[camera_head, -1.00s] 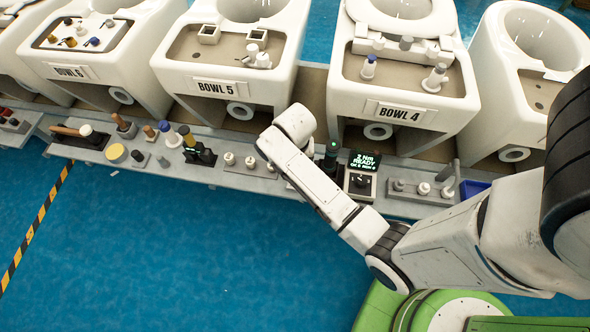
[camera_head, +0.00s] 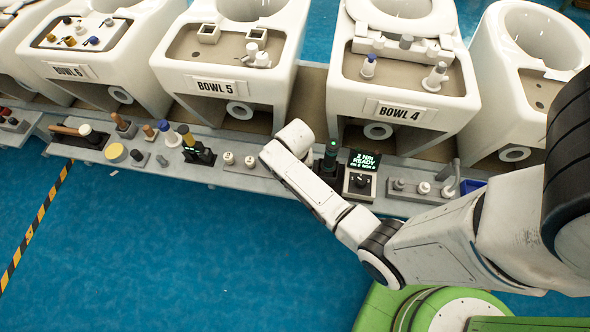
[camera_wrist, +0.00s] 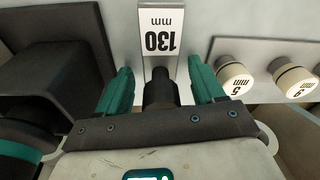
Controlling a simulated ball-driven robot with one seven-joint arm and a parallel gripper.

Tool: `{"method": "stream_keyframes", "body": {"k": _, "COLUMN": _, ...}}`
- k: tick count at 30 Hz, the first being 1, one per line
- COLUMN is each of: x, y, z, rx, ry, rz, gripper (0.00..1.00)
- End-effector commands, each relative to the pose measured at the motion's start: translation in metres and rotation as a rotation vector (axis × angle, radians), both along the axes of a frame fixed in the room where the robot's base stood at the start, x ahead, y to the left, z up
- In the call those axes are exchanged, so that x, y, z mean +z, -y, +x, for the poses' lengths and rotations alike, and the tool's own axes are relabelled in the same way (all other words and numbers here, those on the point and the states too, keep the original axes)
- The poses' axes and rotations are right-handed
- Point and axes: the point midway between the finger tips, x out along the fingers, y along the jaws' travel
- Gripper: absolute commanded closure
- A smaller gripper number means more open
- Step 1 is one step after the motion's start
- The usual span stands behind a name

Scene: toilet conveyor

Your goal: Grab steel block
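In the wrist view, a pale grey block (camera_wrist: 160,22) labelled "130 mm" stands just beyond my gripper (camera_wrist: 162,88). I take it to be the steel block. My gripper is open, with a teal finger to each side. A black cylindrical post or handle stands between the fingers, in front of the label. I cannot tell whether either finger touches it. In the head view, my arm covers my gripper, and the block cannot be made out there.
Two cream knobs (camera_wrist: 235,80) sit right of the fingers in the wrist view; a large dark block (camera_wrist: 50,55) is close on the left. In the head view, a display box (camera_head: 361,178) and black green-topped tool (camera_head: 330,158) stand right of my wrist.

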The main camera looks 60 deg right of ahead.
Motion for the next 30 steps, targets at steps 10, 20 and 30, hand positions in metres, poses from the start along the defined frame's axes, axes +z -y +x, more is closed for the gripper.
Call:
{"method": "stream_keyframes", "body": {"k": 10, "x": 0.0001, "y": 0.0000, "z": -0.0002, "rx": 0.000, "ry": 0.000, "rz": 0.000, "gripper": 0.66}}
{"method": "stream_keyframes", "body": {"k": 20, "x": 0.0001, "y": 0.0000, "z": -0.0001, "rx": 0.000, "ry": 0.000, "rz": 0.000, "gripper": 0.98}}
{"method": "stream_keyframes", "body": {"k": 30, "x": 0.0039, "y": 0.0002, "z": 0.0005, "rx": 0.000, "ry": 0.001, "rz": 0.000, "gripper": 1.00}}
